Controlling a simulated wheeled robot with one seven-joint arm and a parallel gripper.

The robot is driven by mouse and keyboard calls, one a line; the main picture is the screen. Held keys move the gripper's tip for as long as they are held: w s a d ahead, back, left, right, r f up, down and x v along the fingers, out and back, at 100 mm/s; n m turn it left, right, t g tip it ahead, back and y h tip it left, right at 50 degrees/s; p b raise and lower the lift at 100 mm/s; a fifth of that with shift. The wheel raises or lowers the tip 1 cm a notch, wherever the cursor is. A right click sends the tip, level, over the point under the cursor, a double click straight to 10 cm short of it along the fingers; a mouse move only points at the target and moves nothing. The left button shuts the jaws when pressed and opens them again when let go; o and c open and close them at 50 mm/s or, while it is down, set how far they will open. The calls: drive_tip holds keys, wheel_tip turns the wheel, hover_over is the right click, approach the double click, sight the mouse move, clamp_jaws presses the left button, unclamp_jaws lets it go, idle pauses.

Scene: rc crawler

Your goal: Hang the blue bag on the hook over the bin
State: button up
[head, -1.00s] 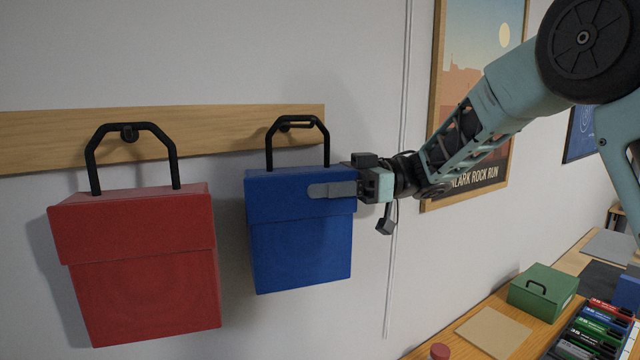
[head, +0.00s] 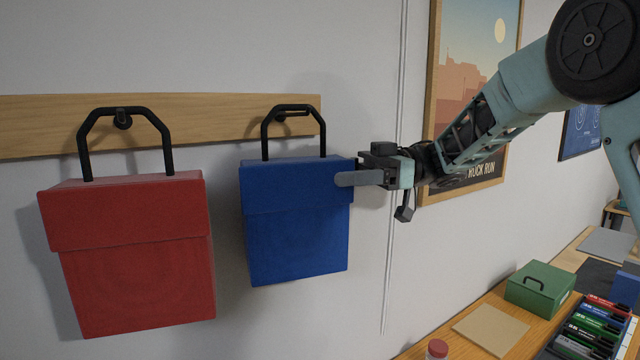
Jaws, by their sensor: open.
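The blue bag (head: 295,225) is a boxy bag with a black handle. It hangs upright against the wall by its handle, which loops over a dark hook (head: 283,117) on the wooden rail (head: 225,118). My gripper (head: 350,179) is open at the bag's upper right edge. One grey finger still overlaps the bag's front face near that edge; the other finger is hidden. Whether the finger touches the bag cannot be told. No bin shows in this view.
A red bag (head: 135,255) hangs on the same rail to the left. A framed poster (head: 470,80) is on the wall behind my arm. A bench (head: 500,290) at lower right holds a green box (head: 540,287), a tan board (head: 490,330) and several markers (head: 598,325).

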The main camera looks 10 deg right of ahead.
drive_tip(key=w+d+b, duration=0.1)
drive_tip(key=d+b, duration=0.3)
drive_tip(key=d, duration=0.9)
drive_tip(key=shift+w, duration=0.35)
